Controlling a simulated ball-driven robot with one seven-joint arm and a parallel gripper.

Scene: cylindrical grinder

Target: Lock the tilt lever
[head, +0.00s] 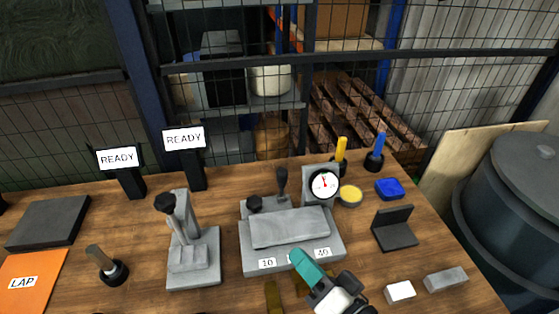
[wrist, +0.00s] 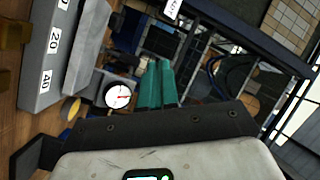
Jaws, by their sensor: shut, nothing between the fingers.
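The grey grinder fixture (head: 292,241) stands at the middle of the bench, with number labels along its front. A black upright lever (head: 282,184) rises at its back edge; I take this for the tilt lever but cannot be sure. A dark round knob (head: 254,203) sits to its left. My gripper (head: 301,259) has teal fingers, shut and empty, over the fixture's front right edge, in front of and apart from the lever. The fingers also show in the wrist view (wrist: 157,84), beside the fixture's labelled side (wrist: 48,62). The lever is not clear there.
A dial gauge (head: 324,184) is at the fixture's back right, near a yellow round tin (head: 350,195). A grey stand with a black knob (head: 187,245) is to the left. Two READY signs (head: 184,138) stand behind.

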